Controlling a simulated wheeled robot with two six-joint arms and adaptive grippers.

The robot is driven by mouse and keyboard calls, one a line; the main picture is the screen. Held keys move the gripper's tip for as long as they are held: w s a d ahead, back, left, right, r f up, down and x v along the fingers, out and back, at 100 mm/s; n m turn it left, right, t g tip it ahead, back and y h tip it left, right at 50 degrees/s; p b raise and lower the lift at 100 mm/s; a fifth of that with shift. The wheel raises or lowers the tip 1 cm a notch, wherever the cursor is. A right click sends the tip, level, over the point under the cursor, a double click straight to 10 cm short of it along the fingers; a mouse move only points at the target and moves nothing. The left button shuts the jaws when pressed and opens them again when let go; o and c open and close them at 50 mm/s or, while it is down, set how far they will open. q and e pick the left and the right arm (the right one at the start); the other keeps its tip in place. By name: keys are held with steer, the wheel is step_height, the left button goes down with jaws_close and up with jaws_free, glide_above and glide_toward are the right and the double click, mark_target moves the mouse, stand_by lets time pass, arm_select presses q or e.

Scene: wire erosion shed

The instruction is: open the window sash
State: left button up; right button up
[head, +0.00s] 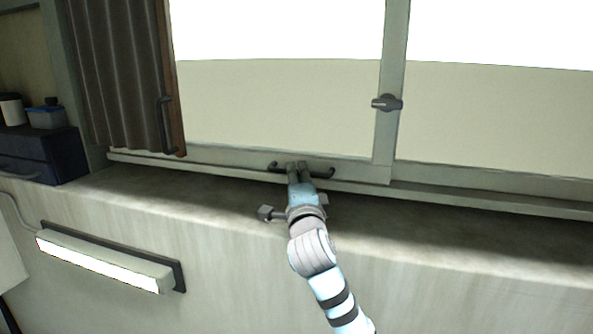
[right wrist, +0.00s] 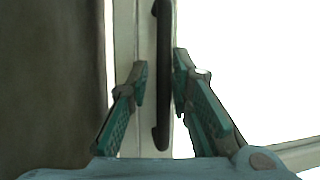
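The window sash is a pale framed pane; its lower rail (head: 230,158) runs above the sill. A dark bar handle (head: 320,172) is fixed level on that rail, and it shows upright in the right wrist view (right wrist: 162,75). My right gripper (head: 298,165) reaches the handle from the front. In the right wrist view its two fingers (right wrist: 160,85) stand apart, one on each side of the handle. A gap shows between one finger and the bar; the other finger looks very close, and contact cannot be told. My left gripper is not in view.
A grey latch knob (head: 387,103) sits on the upright between the panes. A ribbed dark curtain-like panel (head: 118,75) with its own handle (head: 165,125) stands at the left. The concrete sill (head: 450,225) is bare. A lit lamp (head: 105,262) is on the wall below.

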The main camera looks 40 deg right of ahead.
steer(key=shift+w+d+r, duration=0.2)
steer(key=shift+w+d, duration=0.05)
steer(key=shift+w, duration=0.15)
steer(key=shift+d+r, duration=0.1)
jaws_close()
